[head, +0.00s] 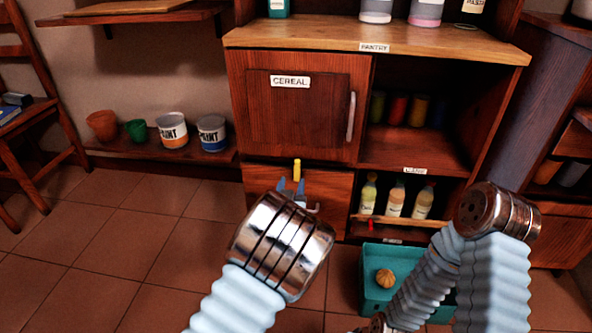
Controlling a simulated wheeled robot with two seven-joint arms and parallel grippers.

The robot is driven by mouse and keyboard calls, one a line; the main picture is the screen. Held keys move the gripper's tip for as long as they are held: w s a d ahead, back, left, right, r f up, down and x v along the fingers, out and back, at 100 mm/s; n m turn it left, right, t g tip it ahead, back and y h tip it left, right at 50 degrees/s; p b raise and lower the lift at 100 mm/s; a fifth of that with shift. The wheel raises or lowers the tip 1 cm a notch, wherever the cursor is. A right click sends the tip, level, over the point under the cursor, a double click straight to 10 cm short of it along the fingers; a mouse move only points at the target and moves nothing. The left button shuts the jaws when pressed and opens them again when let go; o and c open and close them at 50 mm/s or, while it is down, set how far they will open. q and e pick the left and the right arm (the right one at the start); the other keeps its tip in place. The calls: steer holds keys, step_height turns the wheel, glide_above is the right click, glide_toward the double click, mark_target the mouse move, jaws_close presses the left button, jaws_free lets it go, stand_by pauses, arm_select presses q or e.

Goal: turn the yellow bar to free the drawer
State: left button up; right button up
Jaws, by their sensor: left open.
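The yellow bar (297,169) stands upright at the top edge of the drawer (333,194), across the seam below the CEREAL door (297,115). My left gripper (291,186) is just below the bar, in front of the drawer. Its two blue fingers are apart, and the bar's lower end shows near and above them. I cannot tell whether they touch it. The drawer looks closed; a pale curved handle (316,209) partly shows beside my gripper. My right arm is at the lower right, but its fingers do not show.
A teal crate (370,296) with a small round orange thing stands on the floor at the right. Bottles stand on the low shelf (430,224) right of the drawer. Paint cans and pots line a left shelf (150,152).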

mark_target(297, 164)
arm_select(q)
steer(key=w, duration=0.5)
steer(key=w+d, duration=0.1)
steer(key=w, duration=0.2)
steer(key=shift+w+f+b, duration=0.1)
steer(key=shift+w+b, duration=0.2)
steer(key=shift+w, duration=0.05)
steer(key=shift+c, duration=0.4)
jaws_close()
